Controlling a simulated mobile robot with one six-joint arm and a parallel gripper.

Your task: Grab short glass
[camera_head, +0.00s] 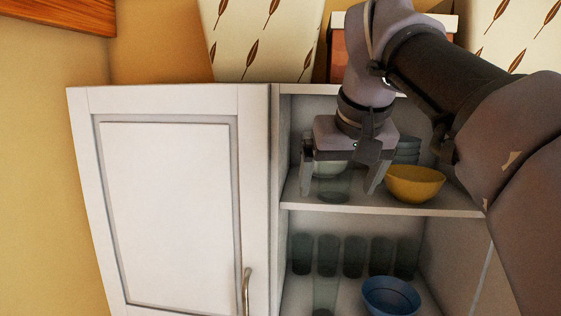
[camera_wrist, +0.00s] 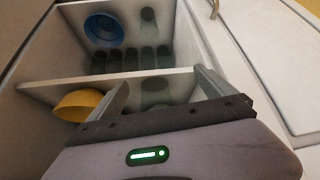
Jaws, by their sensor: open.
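A short clear glass (camera_head: 334,189) stands upright on the upper shelf of the open cabinet. My gripper (camera_head: 341,190) is open, with one finger on each side of this glass and its palm above and partly in front of it. In the wrist view the glass (camera_wrist: 155,92) shows between the two spread fingers of my gripper (camera_wrist: 163,90), with gaps on both sides. The gripper hides part of the glass, and I cannot tell how deep the fingers reach around it.
A yellow bowl (camera_head: 414,184) sits close to the right finger. Stacked dark bowls (camera_head: 406,150) stand behind it. On the lower shelf are several taller dark glasses (camera_head: 353,256) and a blue bowl (camera_head: 391,297).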

